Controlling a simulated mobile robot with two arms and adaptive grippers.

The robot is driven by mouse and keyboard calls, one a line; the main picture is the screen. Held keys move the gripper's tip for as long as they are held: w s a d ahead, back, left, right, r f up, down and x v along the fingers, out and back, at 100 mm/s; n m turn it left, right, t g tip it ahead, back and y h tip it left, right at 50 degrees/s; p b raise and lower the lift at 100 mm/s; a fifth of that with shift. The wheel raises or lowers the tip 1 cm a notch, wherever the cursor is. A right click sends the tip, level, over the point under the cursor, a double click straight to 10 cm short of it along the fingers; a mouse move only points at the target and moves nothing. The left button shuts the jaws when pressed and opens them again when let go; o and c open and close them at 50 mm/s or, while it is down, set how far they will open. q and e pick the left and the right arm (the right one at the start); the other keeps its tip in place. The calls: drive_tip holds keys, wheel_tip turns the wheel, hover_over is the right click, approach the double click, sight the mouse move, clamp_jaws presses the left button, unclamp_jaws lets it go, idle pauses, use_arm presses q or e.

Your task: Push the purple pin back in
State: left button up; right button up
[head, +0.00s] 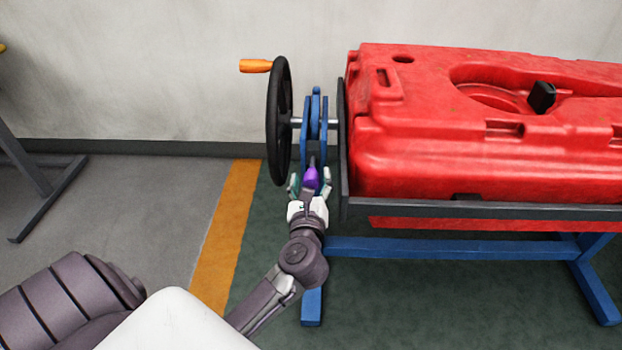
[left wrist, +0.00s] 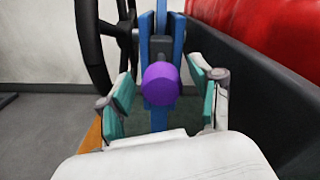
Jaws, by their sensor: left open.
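The purple pin (head: 311,178) sits at the blue bracket (head: 316,112) of the stand, between the black handwheel and the red tank's frame. In the left wrist view the round purple end of the pin (left wrist: 161,84) faces me, in front of the blue uprights. My left gripper (head: 310,184) is open, with its teal-padded fingers on either side of the pin. In the left wrist view the fingers of the left gripper (left wrist: 160,92) show gaps to the pin on both sides. How deep the pin sits is hidden behind its head. My right gripper is not in view.
A black handwheel (head: 273,120) with an orange handle (head: 256,66) stands close left of the bracket. The red tank (head: 480,140) in its dark frame (head: 450,209) is close on the right. Blue stand legs (head: 450,248) rest on the green floor. Open floor lies left.

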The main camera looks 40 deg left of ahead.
sight(312, 165)
use_arm(q)
drive_tip(key=shift+w+a, duration=0.1)
drive_tip(key=shift+w, duration=0.05)
drive_tip(key=shift+c, duration=0.2)
clamp_jaws()
drive_tip(key=x, duration=0.3)
drive_tip(key=shift+w+a+r+p, duration=0.1)
drive_tip(key=shift+w+a+p, duration=0.1)
drive_tip(key=shift+p, duration=0.15)
drive_tip(key=shift+w+a, duration=0.2)
drive_tip(key=shift+w, duration=0.15)
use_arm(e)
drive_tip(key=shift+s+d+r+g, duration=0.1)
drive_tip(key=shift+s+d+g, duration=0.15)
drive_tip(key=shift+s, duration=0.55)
use_arm(q)
drive_tip(key=shift+c, duration=1.5)
unclamp_jaws()
drive_tip(key=o, duration=0.3)
drive_tip(key=shift+w, duration=0.1)
drive_tip(key=shift+o, duration=0.2)
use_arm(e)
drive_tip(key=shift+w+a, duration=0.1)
